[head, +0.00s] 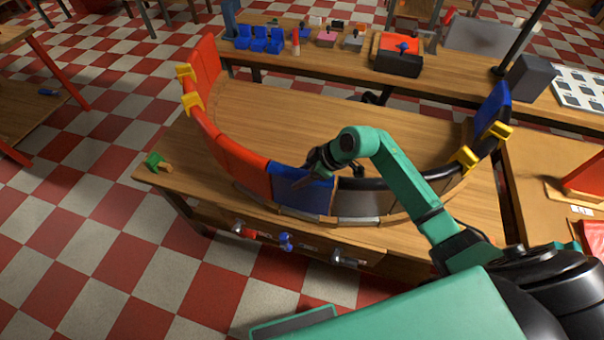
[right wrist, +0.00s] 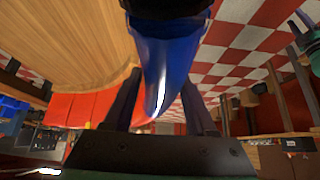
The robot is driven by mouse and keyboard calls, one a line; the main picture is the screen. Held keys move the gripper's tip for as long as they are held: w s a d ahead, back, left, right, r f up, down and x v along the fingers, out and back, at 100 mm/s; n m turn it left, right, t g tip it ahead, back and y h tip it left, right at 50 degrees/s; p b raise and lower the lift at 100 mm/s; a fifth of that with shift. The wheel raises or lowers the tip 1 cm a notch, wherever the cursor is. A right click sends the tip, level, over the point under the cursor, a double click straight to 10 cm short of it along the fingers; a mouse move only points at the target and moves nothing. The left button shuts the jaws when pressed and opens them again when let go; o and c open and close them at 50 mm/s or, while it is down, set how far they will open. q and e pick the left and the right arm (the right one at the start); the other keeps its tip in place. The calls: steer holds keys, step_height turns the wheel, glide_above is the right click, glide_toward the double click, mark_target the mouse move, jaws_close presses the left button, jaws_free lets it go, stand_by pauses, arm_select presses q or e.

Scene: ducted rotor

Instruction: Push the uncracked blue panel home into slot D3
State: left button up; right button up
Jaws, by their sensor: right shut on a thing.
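Slot labels are unreadable. My left gripper is not in view.
Red panels (head: 235,145) line the ring's left side, with yellow clamps (head: 192,103) on them. Another blue panel (head: 490,108) stands at the right end, near more yellow clamps (head: 465,158). A green clamp (head: 157,161) lies at the table's left. The ring's middle is mostly clear.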

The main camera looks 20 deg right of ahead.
steer(key=o, duration=1.4)
steer(key=b+v, duration=0.2)
steer(key=v, duration=1.1)
steer(key=shift+s+d+r+b, duration=0.1)
steer(key=shift+d+r+b, duration=0.2)
steer(key=shift+b, duration=0.1)
steer(key=shift+s+r, duration=0.1)
steer(key=shift+r, duration=0.25)
